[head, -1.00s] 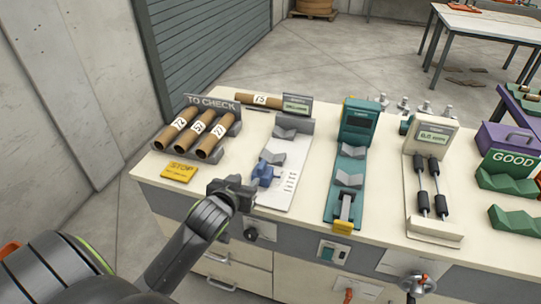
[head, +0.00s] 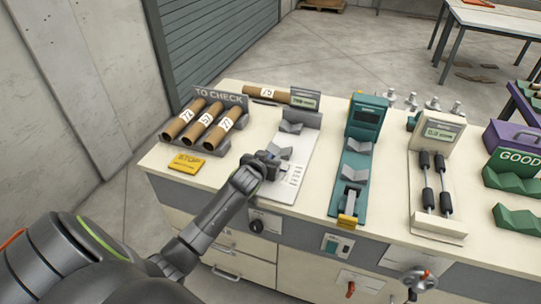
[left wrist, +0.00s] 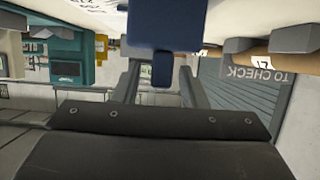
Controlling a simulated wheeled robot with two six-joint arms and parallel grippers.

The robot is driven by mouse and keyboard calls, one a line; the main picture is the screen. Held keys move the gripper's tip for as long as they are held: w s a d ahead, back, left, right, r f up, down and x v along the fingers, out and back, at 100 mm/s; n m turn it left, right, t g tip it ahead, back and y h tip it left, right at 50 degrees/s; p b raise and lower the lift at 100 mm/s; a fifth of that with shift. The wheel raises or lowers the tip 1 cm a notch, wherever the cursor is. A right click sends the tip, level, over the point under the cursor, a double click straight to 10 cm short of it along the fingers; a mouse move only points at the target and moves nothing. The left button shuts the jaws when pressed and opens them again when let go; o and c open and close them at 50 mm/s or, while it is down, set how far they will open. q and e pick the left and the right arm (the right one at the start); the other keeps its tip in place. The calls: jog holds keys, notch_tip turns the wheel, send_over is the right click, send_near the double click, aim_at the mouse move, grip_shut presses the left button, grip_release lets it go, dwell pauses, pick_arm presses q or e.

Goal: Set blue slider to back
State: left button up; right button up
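The blue slider (left wrist: 163,25) shows large at the top of the left wrist view, with a smaller blue tab hanging from it. In the head view it is almost wholly hidden behind my left gripper. My left gripper (head: 266,160) is at the slider on the white length-gauge plate (head: 293,183), just in front of the grey V-rests (head: 290,127). In the left wrist view its two fingers (left wrist: 161,84) stand apart, one on each side of the tab, with gaps visible. My right gripper is not in view.
A teal gauge (head: 364,118) stands to the right. The bench top between is clear.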

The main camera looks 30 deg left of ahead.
pick_arm(q)
jog(key=shift+x, duration=1.05)
grip_shut()
jog(key=shift+s, duration=0.1)
